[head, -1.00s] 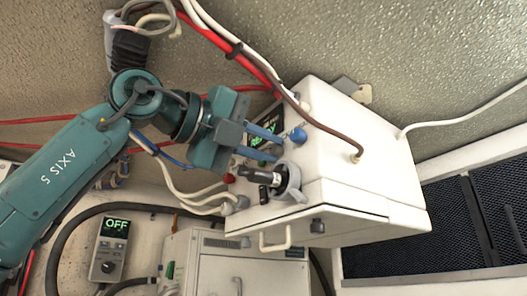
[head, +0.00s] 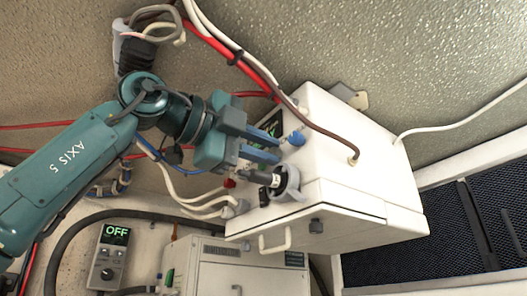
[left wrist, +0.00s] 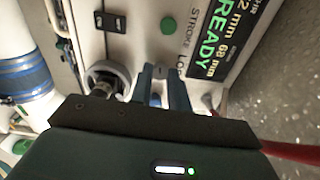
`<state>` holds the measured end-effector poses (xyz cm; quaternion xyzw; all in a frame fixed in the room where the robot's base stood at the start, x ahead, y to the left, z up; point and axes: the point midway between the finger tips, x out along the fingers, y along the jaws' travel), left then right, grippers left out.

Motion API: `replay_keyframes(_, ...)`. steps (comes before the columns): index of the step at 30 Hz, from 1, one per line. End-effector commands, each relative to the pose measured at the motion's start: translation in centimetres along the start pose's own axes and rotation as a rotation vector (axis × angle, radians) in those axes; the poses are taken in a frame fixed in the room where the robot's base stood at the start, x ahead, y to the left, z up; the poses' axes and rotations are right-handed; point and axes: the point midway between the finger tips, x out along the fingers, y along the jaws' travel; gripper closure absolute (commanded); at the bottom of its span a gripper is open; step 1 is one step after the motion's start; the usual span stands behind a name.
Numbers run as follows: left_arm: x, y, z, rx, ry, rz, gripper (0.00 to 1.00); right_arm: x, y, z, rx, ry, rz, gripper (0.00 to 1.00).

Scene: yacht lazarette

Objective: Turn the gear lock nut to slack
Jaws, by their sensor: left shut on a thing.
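My left gripper (head: 279,149) reaches in from the left to the front face of the white box (head: 365,170). Its blue fingers are shut on a small part there, taken to be the gear lock nut, which the fingers largely hide. A blue knob (head: 297,138) shows just past the upper fingertip. A grey ring with a black handle (head: 286,183) sits just below the fingers. In the left wrist view the fingers (left wrist: 163,78) point at the panel, between the grey ring (left wrist: 108,74) and the lit READY display (left wrist: 218,42). My right gripper is not seen.
A brown hose (head: 325,128) and red cables (head: 257,70) run close above the gripper. A control unit reading OFF (head: 109,255) and a lower white cabinet (head: 245,275) stand below. In the left wrist view a green button (left wrist: 168,26) is near the fingertips.

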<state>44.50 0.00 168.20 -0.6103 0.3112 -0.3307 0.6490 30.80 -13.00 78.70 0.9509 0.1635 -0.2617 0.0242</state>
Motion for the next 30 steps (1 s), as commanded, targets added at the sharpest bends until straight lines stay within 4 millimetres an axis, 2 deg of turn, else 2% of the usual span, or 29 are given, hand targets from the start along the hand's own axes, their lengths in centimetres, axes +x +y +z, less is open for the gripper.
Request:
replay_keyframes(11, -0.1, -0.2, 0.2, -0.003, -0.004, -0.006, 1.0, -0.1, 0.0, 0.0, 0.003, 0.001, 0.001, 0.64)
replay_keyframes(12, -0.1, -0.2, 0.2, -0.003, -0.004, -0.006, 0.79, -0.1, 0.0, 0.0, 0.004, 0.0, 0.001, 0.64)
replay_keyframes(19, -0.1, -0.1, 0.1, -0.002, -0.002, -0.003, 0.61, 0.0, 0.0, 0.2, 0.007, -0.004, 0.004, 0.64)
replay_keyframes(26, -0.1, 0.0, 0.0, -0.002, -0.001, -0.001, 0.61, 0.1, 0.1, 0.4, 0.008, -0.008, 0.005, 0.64)
replay_keyframes(30, -1.1, 0.1, 0.0, -0.002, -0.001, -0.002, 0.61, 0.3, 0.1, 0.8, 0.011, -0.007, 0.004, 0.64)
